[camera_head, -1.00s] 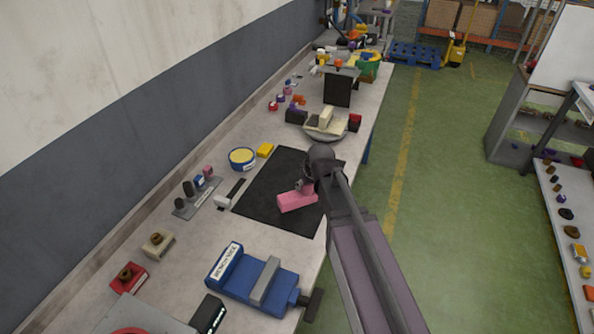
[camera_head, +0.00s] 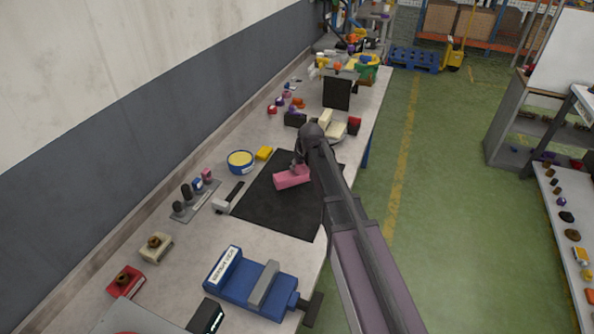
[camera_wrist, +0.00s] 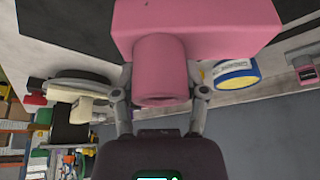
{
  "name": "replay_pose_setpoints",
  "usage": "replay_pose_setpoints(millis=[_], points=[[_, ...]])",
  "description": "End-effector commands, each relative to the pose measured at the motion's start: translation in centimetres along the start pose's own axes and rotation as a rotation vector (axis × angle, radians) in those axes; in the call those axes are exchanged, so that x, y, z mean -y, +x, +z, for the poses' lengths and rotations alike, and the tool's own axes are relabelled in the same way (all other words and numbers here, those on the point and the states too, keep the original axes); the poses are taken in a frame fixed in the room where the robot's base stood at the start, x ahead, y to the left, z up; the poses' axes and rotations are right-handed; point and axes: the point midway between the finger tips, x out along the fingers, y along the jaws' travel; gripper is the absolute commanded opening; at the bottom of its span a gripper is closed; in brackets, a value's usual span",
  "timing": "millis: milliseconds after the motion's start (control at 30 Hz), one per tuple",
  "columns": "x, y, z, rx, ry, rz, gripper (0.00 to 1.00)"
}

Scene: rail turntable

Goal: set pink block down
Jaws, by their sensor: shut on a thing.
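The pink block (camera_head: 292,178) has a box-shaped body and a round pink knob, which shows in the wrist view (camera_wrist: 160,75). My gripper (camera_wrist: 160,100) is shut on the knob, with one finger on each side. In the head view my gripper (camera_head: 301,162) is over the black mat (camera_head: 270,209), with the block over the mat's far half. Whether the block touches the mat or hangs just above it I cannot tell. My arm hides part of the mat's right side.
A blue vise (camera_head: 252,282) stands nearer on the bench. A blue-rimmed yellow tin (camera_head: 241,161) and a yellow block (camera_head: 264,153) lie left of the mat. A round pale turntable (camera_head: 336,131) is beyond it. The mat's near half is clear.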

Motion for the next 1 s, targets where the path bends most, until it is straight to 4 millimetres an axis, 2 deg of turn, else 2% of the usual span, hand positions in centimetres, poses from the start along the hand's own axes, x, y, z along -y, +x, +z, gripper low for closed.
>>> replay_pose_setpoints(millis=[167, 367, 400, 700, 1000], points=[[-0.1, 0.1, -0.1, 0.0, 0.001, 0.0, 0.0], [-0.5, 0.9, -1.4, 0.0, 0.001, 0.0, 0.0], [-0.4, 1.3, -0.9, 0.0, 0.001, 0.0, 0.0], [-0.4, 3.5, 0.2, 0.0, 0.001, 0.0, 0.0], [-0.5, 3.8, 0.3, 0.0, 0.001, 0.001, 0.0]])
